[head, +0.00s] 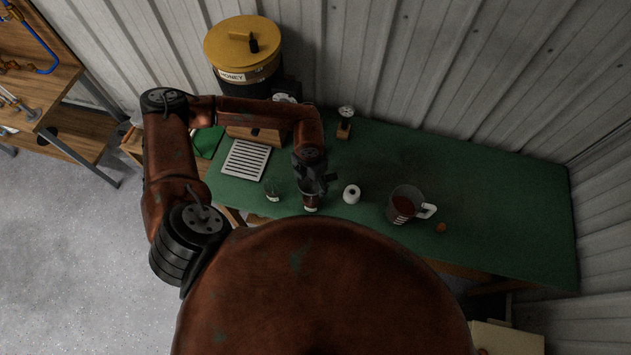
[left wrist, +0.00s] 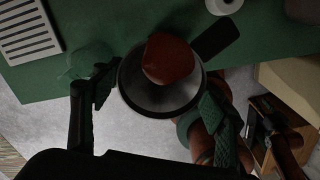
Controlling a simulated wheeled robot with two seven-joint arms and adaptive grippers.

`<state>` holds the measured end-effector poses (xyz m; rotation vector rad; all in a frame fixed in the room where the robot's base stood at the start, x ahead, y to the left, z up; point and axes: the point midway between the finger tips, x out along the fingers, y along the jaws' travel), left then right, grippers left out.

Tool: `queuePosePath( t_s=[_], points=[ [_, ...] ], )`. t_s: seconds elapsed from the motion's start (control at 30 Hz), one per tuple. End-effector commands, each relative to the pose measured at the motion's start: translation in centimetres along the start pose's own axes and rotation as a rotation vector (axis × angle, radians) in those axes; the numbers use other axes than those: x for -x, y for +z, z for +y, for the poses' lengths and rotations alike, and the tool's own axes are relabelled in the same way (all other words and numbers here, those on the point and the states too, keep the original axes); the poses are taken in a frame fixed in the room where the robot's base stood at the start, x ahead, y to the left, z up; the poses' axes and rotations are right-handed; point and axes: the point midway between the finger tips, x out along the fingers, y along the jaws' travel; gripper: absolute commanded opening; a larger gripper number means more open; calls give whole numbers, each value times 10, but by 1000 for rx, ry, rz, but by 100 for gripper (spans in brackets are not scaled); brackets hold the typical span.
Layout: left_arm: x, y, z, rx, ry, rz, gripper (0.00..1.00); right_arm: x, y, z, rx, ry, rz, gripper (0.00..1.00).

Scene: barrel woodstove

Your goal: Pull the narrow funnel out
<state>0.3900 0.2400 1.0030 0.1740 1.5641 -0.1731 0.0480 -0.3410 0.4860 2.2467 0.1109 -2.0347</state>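The funnel (left wrist: 150,98) is a dark grey metal bowl with a flat dark handle tab (left wrist: 215,38) at its upper right in the left wrist view. A rounded dull-red shape (left wrist: 168,58) shows inside its rim; I cannot tell what it is. My left gripper (left wrist: 160,98) has its fingers wide apart, one on each side of the funnel's rim. I cannot tell whether they touch it. In the head view my left gripper (head: 316,184) points down at the table's front edge and mostly hides the funnel.
A clear glass (head: 272,192) stands close left of the gripper, a white round item (head: 352,193) close right. A mug (head: 404,204) stands further right on the green tabletop (head: 500,215). A slatted grate (head: 246,160) and honey bucket (head: 243,50) are left and behind.

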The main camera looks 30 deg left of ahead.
Motion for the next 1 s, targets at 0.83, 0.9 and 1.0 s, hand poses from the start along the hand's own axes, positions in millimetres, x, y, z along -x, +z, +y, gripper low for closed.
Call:
queuePosePath(
  t_s=[0.83,0.9,1.0],
  points=[
    [3,0,0,0,0,-1,32,1,-1,-2,0,-2,2,31],
    [4,0,0,0,0,-1,32,2,-1,-2,0,-2,2,31],
    [6,0,0,0,0,-1,32,2,-2,-1,0,-2,2,31]
  ],
)
